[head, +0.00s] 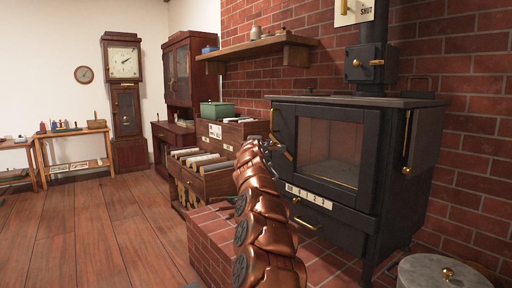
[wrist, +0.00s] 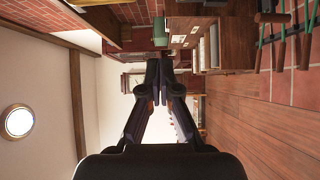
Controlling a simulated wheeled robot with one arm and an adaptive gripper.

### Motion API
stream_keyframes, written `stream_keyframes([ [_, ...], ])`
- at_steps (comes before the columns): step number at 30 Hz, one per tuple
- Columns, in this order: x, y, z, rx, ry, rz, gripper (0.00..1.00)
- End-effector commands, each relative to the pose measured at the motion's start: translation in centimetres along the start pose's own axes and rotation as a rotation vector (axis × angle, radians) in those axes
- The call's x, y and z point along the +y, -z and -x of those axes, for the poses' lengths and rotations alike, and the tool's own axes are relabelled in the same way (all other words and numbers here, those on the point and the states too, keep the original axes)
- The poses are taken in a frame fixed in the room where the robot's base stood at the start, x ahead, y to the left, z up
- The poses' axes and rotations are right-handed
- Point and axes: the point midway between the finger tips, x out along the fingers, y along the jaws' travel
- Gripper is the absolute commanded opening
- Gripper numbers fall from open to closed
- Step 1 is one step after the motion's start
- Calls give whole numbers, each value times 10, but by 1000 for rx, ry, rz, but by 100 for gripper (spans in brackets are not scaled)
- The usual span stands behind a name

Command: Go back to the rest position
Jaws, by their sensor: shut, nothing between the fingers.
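My gripper (wrist: 160,68) shows in the wrist view with its dark fingers together at the tips and nothing between them. In the head view my copper-coloured arm rises from the bottom centre and reaches forward, in front of the black stove (head: 322,205). The gripper end there is small and partly hidden behind the arm. The arm overlaps the edge of the open file drawer (head: 218,182) in the picture. I cannot tell any contact.
The stove stands on a brick hearth (head: 212,248) at right. A round grey lid (head: 445,272) is at the lower right. A wooden shelf (head: 258,46) is on the brick wall. A tall clock (head: 126,110) and a low table (head: 75,133) stand farther back. The wooden floor (head: 95,230) at left is clear.

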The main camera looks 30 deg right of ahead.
Motion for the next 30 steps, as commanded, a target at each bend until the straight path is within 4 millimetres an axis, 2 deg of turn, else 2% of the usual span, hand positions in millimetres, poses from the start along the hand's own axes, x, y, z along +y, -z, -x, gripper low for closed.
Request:
stream_keyframes([
  [13, -2, 1, 7, 1, 4, -1, 0],
  [17, 5, 6, 10, 12, 24, -28, 0],
  [19, 12, 15, 16, 30, 58, -66, 0],
  [23, 34, 41, 36, 79, 149, -173, 0],
  [30, 62, 91, 97, 151, 372, -355, 0],
])
